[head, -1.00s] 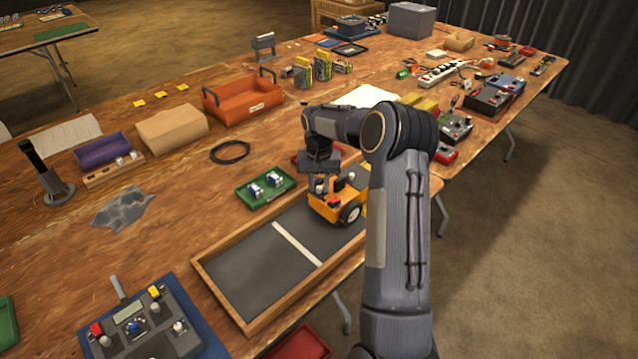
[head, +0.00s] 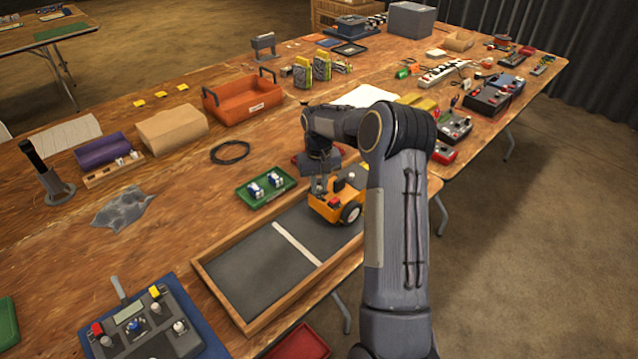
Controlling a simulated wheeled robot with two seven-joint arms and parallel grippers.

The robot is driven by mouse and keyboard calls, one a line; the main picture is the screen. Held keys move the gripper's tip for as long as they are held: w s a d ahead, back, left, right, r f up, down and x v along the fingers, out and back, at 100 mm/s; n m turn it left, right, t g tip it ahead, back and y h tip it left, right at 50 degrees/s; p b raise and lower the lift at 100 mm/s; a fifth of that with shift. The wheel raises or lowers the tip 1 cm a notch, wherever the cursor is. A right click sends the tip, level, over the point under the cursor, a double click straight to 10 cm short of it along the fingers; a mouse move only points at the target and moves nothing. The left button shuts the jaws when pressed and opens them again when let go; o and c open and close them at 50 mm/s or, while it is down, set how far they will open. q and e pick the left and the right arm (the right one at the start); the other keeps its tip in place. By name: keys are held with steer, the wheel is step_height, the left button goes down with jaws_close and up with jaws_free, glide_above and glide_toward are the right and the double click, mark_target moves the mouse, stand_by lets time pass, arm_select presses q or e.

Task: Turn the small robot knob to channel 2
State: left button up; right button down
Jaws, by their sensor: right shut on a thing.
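The small robot (head: 325,208) is orange with dark wheels and stands at the far end of the framed tray (head: 262,272). My right gripper (head: 319,190) points down at the left part of its top, with its fingers closed. It is shut on the small robot knob, which the fingers largely hide, so I cannot read its channel. A small red part and a pale knob-like part also show on the robot's top. My right forearm covers the tray's right end. My left gripper is not in view.
A green tray (head: 251,201) with blue-and-white pieces lies left of the small robot. A control panel (head: 150,335) with knobs sits at the lower left. An orange toolbox (head: 240,105) and a black cable coil (head: 230,153) lie farther back. Bare tabletop lies around the coil.

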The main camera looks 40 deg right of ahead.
mark_target(319, 187)
steer(key=shift+n, duration=1.1)
steer(key=c, duration=1.6)
jaws_free()
steer(key=shift+c, duration=0.2)
step_height(319, 187, up, 7)
steer(key=shift+f, duration=0.1)
steer(key=shift+r, duration=0.5)
